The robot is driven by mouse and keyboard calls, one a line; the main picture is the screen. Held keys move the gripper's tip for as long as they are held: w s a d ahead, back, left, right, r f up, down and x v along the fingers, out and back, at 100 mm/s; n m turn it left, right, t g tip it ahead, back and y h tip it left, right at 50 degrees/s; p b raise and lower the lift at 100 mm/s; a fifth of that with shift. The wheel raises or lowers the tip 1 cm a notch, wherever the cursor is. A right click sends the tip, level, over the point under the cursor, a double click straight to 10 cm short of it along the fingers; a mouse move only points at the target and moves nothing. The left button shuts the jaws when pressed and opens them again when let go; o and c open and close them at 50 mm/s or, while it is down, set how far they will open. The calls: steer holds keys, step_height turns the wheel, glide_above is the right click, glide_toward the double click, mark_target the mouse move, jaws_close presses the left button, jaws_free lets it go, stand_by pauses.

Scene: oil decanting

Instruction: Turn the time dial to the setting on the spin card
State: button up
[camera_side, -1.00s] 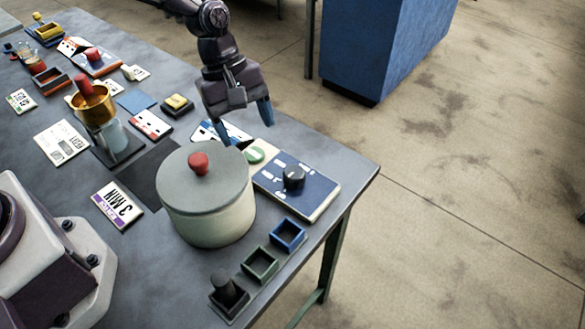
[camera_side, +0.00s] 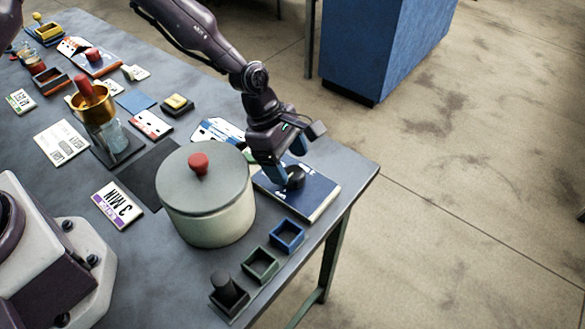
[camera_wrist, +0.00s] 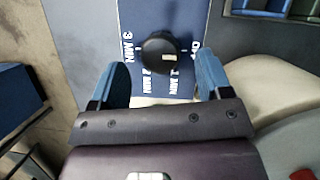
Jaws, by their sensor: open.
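The black round time dial (camera_side: 295,178) sits on a blue panel (camera_side: 318,198) near the table's right edge. In the wrist view the dial (camera_wrist: 156,47) has a pale mark on its right side, towards the OFF label. 3 MIN stands to its left, with other MIN labels below. My gripper (camera_side: 289,166) is open and low over the panel. In the wrist view its blue fingers (camera_wrist: 161,63) stand either side of the dial, apart from it. A white card with a purple edge (camera_side: 117,204) lies left of the pot and appears to read 3 MIN.
A large lidded pot (camera_side: 208,215) with a red knob stands just left of the panel. Small blue (camera_side: 287,235) and green (camera_side: 260,264) open boxes lie in front. Several cards and a brass funnel stand (camera_side: 95,105) fill the left. Beyond the panel is the table edge.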

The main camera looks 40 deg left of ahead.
mark_target(296, 174)
steer(key=shift+x, duration=1.45)
steer(key=shift+c, duration=0.4)
steer(key=c, duration=0.8)
steer(key=shift+c, duration=0.2)
